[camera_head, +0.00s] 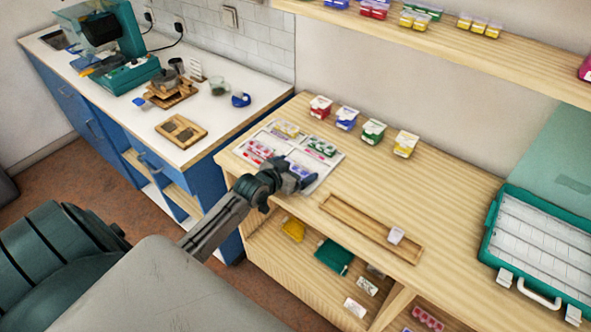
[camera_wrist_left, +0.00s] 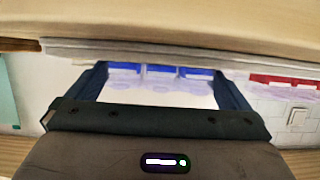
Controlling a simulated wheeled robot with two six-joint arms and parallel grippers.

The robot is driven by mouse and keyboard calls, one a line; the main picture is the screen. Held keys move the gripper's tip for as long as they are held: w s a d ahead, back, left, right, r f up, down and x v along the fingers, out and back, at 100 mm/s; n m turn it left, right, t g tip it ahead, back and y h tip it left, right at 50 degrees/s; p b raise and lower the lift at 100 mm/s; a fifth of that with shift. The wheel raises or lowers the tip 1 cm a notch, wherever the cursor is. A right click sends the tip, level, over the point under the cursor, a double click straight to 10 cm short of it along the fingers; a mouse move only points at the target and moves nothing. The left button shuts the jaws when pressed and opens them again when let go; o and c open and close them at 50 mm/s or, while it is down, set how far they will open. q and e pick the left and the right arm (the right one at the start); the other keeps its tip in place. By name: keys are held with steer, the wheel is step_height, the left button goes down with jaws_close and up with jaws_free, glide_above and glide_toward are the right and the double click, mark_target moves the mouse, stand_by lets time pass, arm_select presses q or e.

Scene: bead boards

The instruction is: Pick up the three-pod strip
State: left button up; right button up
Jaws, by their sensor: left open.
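My left gripper (camera_head: 297,180) is open and low over the front right of a white sectioned tray (camera_head: 330,163) on the wooden counter. In the left wrist view its two fingers (camera_wrist_left: 163,76) stand apart on either side of a strip with three blue lids (camera_wrist_left: 162,69) and pale, translucent pods. The fingers do not visibly press on it. In the head view this blue strip (camera_head: 298,170) is partly hidden by the gripper. My right gripper is not in view.
Several small coloured-front boxes, including a red one (camera_head: 320,107) and a yellow one (camera_head: 405,145), stand behind the tray. A long shallow wooden tray (camera_head: 365,225) lies to the right with a white piece. A teal case (camera_head: 543,245) stands far right. An upper shelf (camera_head: 470,50) overhangs the back.

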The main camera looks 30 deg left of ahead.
mark_target(295, 169)
arm_select(q)
steer(key=c, duration=0.7)
steer(key=shift+c, duration=0.3)
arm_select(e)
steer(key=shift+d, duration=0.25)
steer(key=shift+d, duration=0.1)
arm_select(q)
steer(key=shift+r, duration=0.4)
steer(key=r+b, duration=0.1)
steer(key=r, duration=0.1)
steer(key=shift+s+d+r+b, duration=0.15)
steer(key=shift+s+r+b, duration=0.05)
steer(key=shift+r+b, duration=0.2)
steer(key=s+d+r+b, duration=0.1)
steer(key=s+d+b, duration=0.1)
steer(key=s+d, duration=0.3)
steer(key=s+d+b, duration=0.2)
steer(key=s+d, duration=0.1)
steer(key=s, duration=0.4)
steer(key=w+d+r+y, duration=0.1)
steer(key=w+d+r, duration=0.5)
steer(key=w+d, duration=0.1)
steer(key=shift+w+d+n, duration=0.35)
steer(key=shift+d+n, duration=0.05)
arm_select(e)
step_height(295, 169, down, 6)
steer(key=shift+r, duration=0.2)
